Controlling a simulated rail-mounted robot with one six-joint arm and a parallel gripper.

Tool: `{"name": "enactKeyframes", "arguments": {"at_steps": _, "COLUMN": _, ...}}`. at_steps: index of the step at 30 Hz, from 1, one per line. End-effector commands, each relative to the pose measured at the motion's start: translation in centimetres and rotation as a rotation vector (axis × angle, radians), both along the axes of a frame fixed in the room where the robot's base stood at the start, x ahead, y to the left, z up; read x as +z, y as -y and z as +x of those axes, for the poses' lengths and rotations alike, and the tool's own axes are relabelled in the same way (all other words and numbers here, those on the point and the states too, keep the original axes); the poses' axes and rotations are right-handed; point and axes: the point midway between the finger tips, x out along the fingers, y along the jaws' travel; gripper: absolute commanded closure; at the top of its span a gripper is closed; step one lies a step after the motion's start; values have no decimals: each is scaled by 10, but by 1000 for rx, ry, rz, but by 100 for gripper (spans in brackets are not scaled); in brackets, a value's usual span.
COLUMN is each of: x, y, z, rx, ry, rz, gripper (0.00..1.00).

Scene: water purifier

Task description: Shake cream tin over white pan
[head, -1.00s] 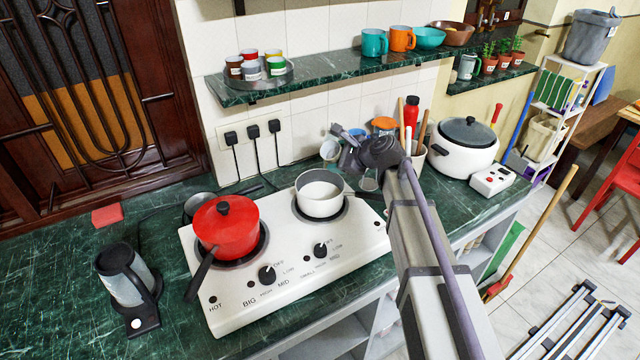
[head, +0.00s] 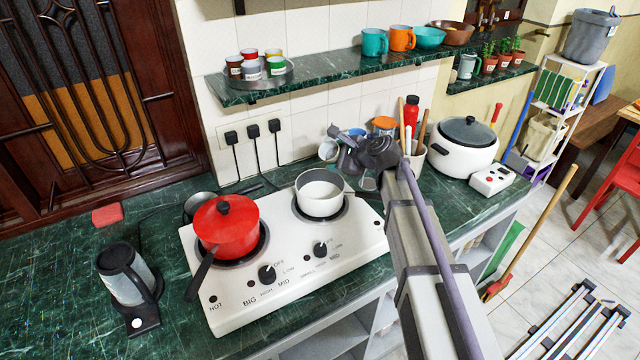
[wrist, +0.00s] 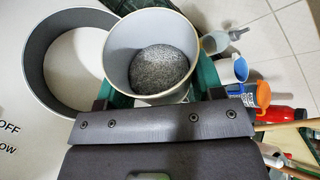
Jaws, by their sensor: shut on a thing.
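The cream tin (wrist: 118,52) is between the fingers of my gripper (wrist: 158,92) in the wrist view. Its round mouth shows, with grey speckled grains inside. My gripper (head: 342,150) is shut on it, just right of and above the white pan in the head view. There the tin is hard to make out beside the gripper. The white pan (head: 320,205) sits on the right burner, with a pale inside. In the wrist view the pan (wrist: 38,75) is at the left, partly covered by the tin's rim. I cannot tell the tin's exact tilt.
A red lidded pot (head: 228,232) stands on the left burner of the white stove (head: 300,285). Cups and a red bottle (head: 411,111) crowd behind my gripper. A white lidded cooker (head: 462,155) stands right. A green shelf (head: 340,67) runs above.

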Motion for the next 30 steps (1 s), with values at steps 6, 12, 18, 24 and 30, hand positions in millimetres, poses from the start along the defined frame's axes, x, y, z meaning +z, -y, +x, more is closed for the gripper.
{"name": "enactKeyframes", "arguments": {"at_steps": 6, "x": -1, "y": 0, "z": 0, "rx": 0, "ry": 9, "rz": -9, "gripper": 62}}
{"name": "enactKeyframes", "arguments": {"at_steps": 12, "x": -1, "y": -1, "z": 0, "rx": 0, "ry": 18, "rz": -17, "gripper": 62}}
{"name": "enactKeyframes", "arguments": {"at_steps": 18, "x": -2, "y": -1, "z": -1, "rx": -1, "ry": 26, "rz": -25, "gripper": 62}}
{"name": "enactKeyframes", "arguments": {"at_steps": 24, "x": -2, "y": -1, "z": -1, "rx": 0, "ry": 35, "rz": -34, "gripper": 62}}
{"name": "enactKeyframes", "arguments": {"at_steps": 30, "x": -3, "y": -1, "z": -1, "rx": 0, "ry": 44, "rz": -42, "gripper": 62}}
